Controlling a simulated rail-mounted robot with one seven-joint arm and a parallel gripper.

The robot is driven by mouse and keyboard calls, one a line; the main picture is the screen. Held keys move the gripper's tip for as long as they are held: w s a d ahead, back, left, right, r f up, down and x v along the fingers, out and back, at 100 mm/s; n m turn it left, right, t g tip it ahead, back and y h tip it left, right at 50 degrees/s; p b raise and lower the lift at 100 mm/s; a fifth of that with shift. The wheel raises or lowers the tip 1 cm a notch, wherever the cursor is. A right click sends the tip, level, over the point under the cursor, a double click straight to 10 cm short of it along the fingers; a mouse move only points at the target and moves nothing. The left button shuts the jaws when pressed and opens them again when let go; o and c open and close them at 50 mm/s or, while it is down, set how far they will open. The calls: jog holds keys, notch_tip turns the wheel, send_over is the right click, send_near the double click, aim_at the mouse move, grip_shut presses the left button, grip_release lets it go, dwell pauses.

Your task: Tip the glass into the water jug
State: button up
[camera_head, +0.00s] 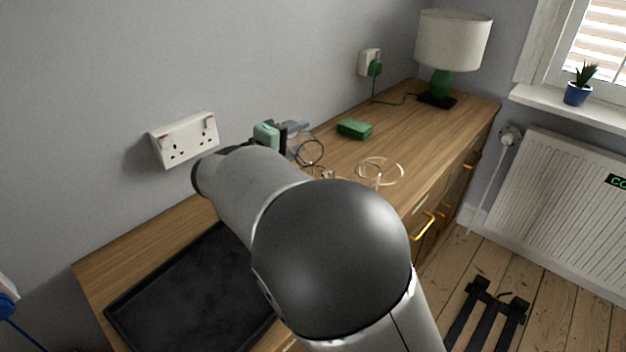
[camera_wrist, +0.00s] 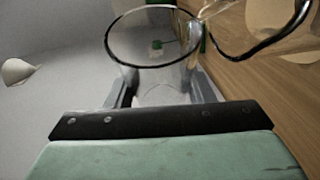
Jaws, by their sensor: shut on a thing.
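My gripper (camera_head: 294,130) is over the sideboard, partly behind my arm. In the wrist view its two grey fingers (camera_wrist: 163,88) are closed around a clear glass (camera_wrist: 152,66). The wrist picture is strongly rolled, and the glass appears well tipped over. Its dark-edged rim also shows in the head view (camera_head: 310,153). A large rim at the upper right of the wrist view (camera_wrist: 258,50) seems to be the jug's. I cannot make out any water.
The wooden sideboard (camera_head: 405,122) stands against the grey wall. A green box (camera_head: 355,129) lies behind the jug, and a lamp (camera_head: 453,42) stands at the far end. A dark tray (camera_head: 180,290) lies at the near left. A double socket (camera_head: 185,140) is on the wall.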

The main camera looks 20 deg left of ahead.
jog(key=shift+s+r+m+b, duration=0.1)
jog(key=shift+m+b, duration=0.2)
jog(key=shift+b, duration=0.75)
jog(key=shift+d+t+b, duration=0.1)
jog(key=shift+t+b, duration=0.2)
jog(key=shift+b, duration=0.6)
